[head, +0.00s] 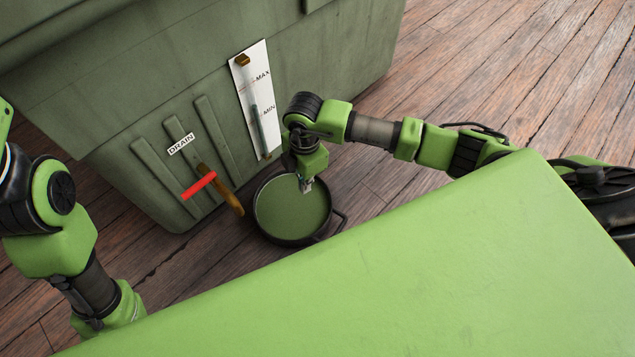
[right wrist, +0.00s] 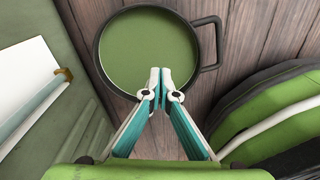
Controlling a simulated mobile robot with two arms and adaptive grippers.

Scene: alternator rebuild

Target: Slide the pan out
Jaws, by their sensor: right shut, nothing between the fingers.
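The pan (head: 290,232) is round and dark-rimmed and holds green liquid. It stands on the wooden floor beside the green tank, below the drain spout (head: 232,203). Its handle (head: 340,222) is on the right side in the head view. In the right wrist view the pan (right wrist: 102,72) fills the top middle, its handle (right wrist: 217,45) at right. My right gripper (head: 307,187) is over the pan; in the right wrist view its fingertips (right wrist: 160,84) are together, empty, over the near rim. Whether they touch the pan cannot be told. My left gripper is out of view.
The green tank (head: 130,90) has a level gauge (head: 255,100) marked MAX and MIN, a DRAIN label (head: 181,145) and a red valve lever (head: 198,186). A large green surface of mine covers the foreground. Wooden floor (head: 490,70) is clear at the upper right.

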